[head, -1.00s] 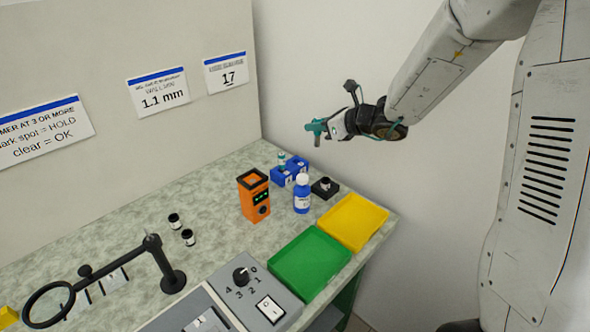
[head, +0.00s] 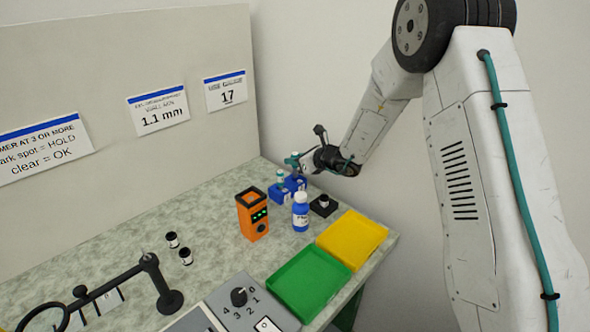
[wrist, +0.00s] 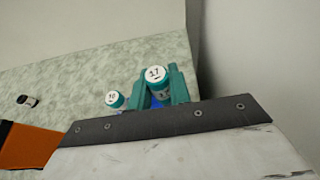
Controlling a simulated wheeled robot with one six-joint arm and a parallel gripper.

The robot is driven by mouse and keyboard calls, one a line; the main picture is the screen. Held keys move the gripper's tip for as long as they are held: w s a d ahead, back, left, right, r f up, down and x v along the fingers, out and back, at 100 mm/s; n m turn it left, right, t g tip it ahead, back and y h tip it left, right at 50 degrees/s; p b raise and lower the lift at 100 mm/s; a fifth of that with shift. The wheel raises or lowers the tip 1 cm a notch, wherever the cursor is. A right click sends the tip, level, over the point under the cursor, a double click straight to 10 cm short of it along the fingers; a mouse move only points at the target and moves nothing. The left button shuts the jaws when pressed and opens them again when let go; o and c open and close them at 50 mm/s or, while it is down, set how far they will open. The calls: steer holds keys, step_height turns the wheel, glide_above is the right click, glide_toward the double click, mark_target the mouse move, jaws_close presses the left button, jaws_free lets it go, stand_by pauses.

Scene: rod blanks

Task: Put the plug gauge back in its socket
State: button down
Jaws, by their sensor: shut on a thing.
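The plug gauge (wrist: 156,78), with a white top marked 17, is between the teal fingers of my gripper (wrist: 158,88) in the wrist view. My gripper (head: 294,163) is shut on it at the back of the bench, over the rear blue socket block (head: 298,182). I cannot tell whether the gauge's lower end is inside the socket; the fingers and wrist hide it. A second, teal-topped gauge (head: 280,177) stands upright in the front blue block (head: 280,193), and it also shows in the wrist view (wrist: 115,100), left of the held one.
A blue-labelled bottle (head: 300,212), a black block with a small part (head: 323,205) and an orange device (head: 252,214) stand close by. Green (head: 308,285) and yellow (head: 352,240) trays lie in front. Two small black-and-white parts (head: 172,240) stand left, with clear bench behind.

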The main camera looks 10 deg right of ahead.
mark_target(295, 169)
steer(key=shift+f, duration=1.6)
steer(key=shift+f, duration=0.2)
steer(key=c, duration=1.3)
jaws_free()
steer(key=shift+r, duration=0.1)
